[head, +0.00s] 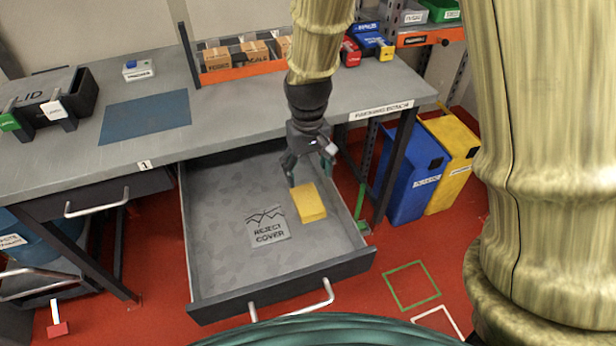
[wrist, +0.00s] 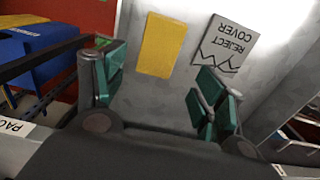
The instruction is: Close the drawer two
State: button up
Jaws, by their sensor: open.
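The open drawer (head: 216,250) under the grey workbench is pulled far out in the head view. Its dark front (head: 230,306) faces me and has a silver bar handle (head: 318,301). Inside lie a yellow block (head: 310,203) and a grey plate marked REJECT COVER (head: 268,228). In the wrist view the yellow block (wrist: 161,45) and the plate (wrist: 226,45) lie beyond my fingers. My gripper (head: 309,168) is open and empty, over the back part of the drawer. The drawer's number label is not visible; a label "1" sits on the bench edge at its left.
A shut drawer with a handle (head: 97,206) is at left. Blue (head: 413,170) and yellow (head: 452,160) bins stand right of the bench. The bench top (head: 235,105) holds a blue mat (head: 145,117) and an orange-fronted rack (head: 244,68). Red floor is clear at front right.

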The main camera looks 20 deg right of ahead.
aim_at(228, 278)
jog(key=k, duration=1)
